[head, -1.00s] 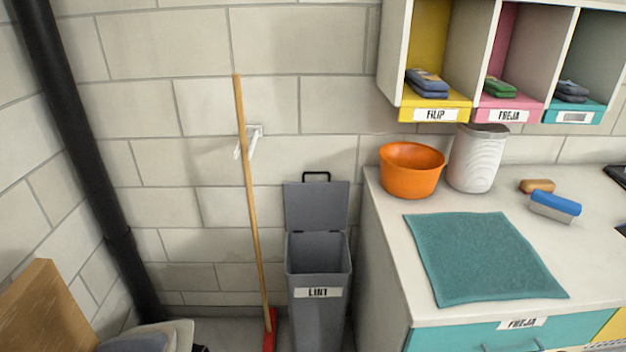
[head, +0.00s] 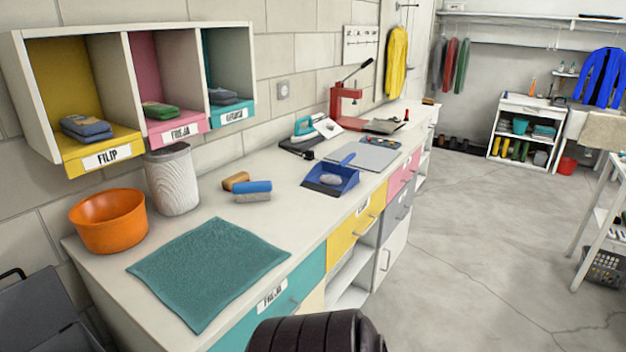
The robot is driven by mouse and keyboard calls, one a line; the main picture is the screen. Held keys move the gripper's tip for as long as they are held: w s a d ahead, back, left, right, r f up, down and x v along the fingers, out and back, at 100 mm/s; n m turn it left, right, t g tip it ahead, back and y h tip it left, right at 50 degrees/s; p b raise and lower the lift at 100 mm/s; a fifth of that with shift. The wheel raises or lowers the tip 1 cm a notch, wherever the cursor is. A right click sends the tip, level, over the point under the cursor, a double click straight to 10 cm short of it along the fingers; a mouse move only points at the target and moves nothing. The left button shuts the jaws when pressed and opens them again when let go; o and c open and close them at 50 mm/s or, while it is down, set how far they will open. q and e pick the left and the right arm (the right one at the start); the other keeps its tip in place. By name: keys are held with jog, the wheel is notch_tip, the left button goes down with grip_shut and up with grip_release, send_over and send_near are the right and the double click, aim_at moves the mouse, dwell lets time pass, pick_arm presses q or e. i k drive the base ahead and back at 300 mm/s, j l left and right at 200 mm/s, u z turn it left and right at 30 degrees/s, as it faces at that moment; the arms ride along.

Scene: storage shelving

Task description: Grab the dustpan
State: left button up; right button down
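A blue dustpan (head: 333,177) lies on the white counter in the head view, near its front edge beyond the teal towel. Its handle points up and back, and a small pale roundish object (head: 331,180) sits in its pan. A black ribbed part of my own body shows at the bottom middle. Neither of my grippers is in view.
Wall cubbies (head: 12,95) hang above. The floor (head: 470,240) at right is open.

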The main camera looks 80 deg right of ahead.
aim_at(331, 179)
jog(key=z, duration=2.85)
jog(key=u, duration=0.45)
jog(key=i+l+u, duration=0.35)
jog(key=l, duration=0.2)
jog(key=i+l+u, duration=0.2)
jog(key=l, duration=0.15)
jog(key=i+l+u, duration=0.2)
jog(key=k+l, duration=0.1)
